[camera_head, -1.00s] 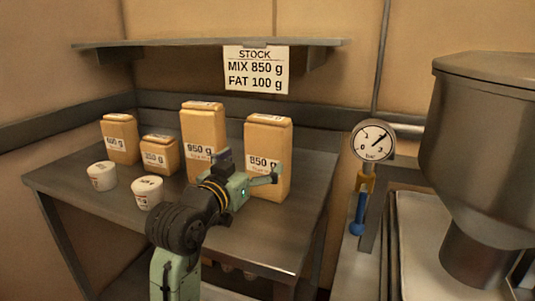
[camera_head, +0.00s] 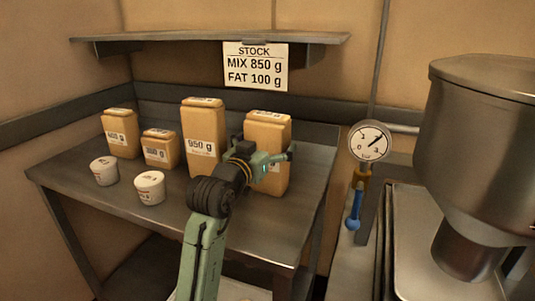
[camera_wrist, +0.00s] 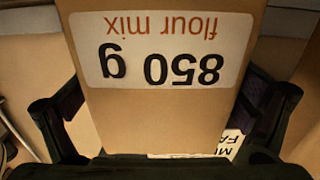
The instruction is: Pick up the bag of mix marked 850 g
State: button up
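The tan bag marked 850 g (camera_head: 267,129) stands upright near the right end of the metal table. Its label reads "850 g flour mix" upside down in the wrist view (camera_wrist: 165,50). My gripper (camera_head: 277,158) is in front of this bag and covers much of its label in the head view. In the wrist view the fingers are spread, one on each side of the bag, and look slightly apart from its sides. Whether either finger touches the bag is hard to tell.
A taller bag marked 950 g (camera_head: 201,122) stands close on the left. Two smaller bags (camera_head: 120,121) (camera_head: 159,156) and two white tubs (camera_head: 104,171) (camera_head: 150,187) are further left. A shelf (camera_head: 205,39) hangs above. A pressure gauge (camera_head: 370,141) and metal hopper (camera_head: 475,145) are at the right.

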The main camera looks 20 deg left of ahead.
jog(key=c, duration=1.6)
jog(key=shift+r, duration=0.15)
